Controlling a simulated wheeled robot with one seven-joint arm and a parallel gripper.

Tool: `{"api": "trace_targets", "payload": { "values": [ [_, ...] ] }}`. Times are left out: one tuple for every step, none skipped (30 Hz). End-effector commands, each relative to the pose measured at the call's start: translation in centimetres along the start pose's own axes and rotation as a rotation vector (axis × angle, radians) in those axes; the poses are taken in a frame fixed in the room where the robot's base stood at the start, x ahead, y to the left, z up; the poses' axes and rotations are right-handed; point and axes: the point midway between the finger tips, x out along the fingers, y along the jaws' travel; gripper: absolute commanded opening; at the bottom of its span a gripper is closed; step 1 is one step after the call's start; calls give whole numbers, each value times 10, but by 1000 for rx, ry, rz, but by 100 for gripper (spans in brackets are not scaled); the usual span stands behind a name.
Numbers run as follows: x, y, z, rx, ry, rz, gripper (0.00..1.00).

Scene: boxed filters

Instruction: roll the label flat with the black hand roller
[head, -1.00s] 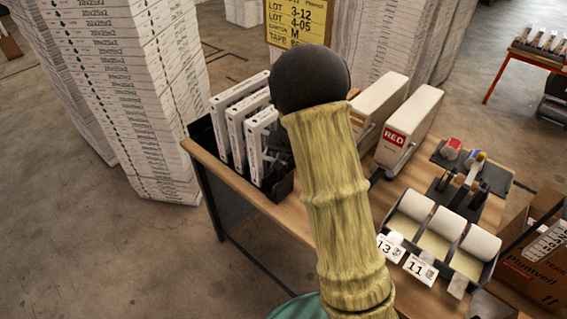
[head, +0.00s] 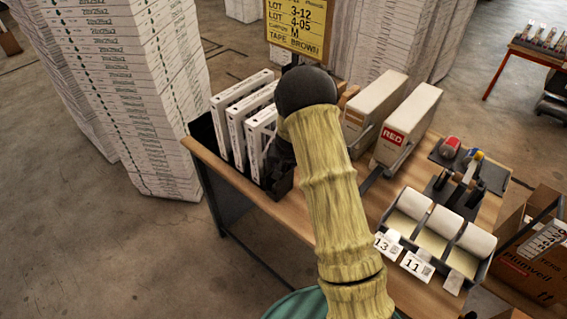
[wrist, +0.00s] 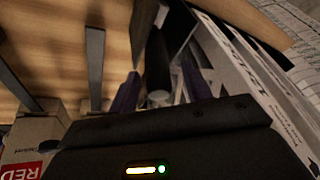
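My gripper (wrist: 160,68) is open, its two dark purplish fingers apart. Between them is a black cylindrical thing (wrist: 158,68) with a pale round end, which looks like the black hand roller; gaps seem to show on both sides of it. In the head view my arm hides the gripper and roller. White printed labels numbered 13 (head: 387,247) and 11 (head: 417,266) hang at the front of the roll dispenser. I cannot tell whether a label is on a box. White boxed filters (head: 246,118) stand upright in a black rack, close beside my gripper.
The wooden bench (head: 297,232) also holds two large cartons, one marked RED (head: 408,125), tape dispensers (head: 465,170) and a dispenser with white rolls (head: 440,225). An open brown box (head: 530,255) is at the right. Tall white stacks (head: 125,90) stand behind at left.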

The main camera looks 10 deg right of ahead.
Motion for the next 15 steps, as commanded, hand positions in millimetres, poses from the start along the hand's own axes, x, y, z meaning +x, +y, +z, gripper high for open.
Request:
{"api": "trace_targets", "payload": {
  "values": [
    [0, 0, 0, 0, 0, 0, 38],
    [0, 0, 0, 0, 0, 0, 32],
    [0, 0, 0, 0, 0, 0, 24],
    [0, 0, 0, 0, 0, 0, 19],
    [0, 0, 0, 0, 0, 0, 13],
    [0, 0, 0, 0, 0, 0, 5],
    [0, 0, 0, 0, 0, 0, 0],
    [0, 0, 0, 0, 0, 0, 0],
    [-1, 0, 0, 0, 1, 0, 16],
    [-1, 0, 0, 0, 1, 0, 11],
    [-1, 0, 0, 0, 1, 0, 5],
    [-1, 0, 0, 0, 1, 0, 2],
    [-1, 0, 0, 0, 1, 0, 2],
    [-1, 0, 0, 0, 1, 0, 2],
    [-2, 0, -1, 0, 1, -1, 2]
  ]
}}
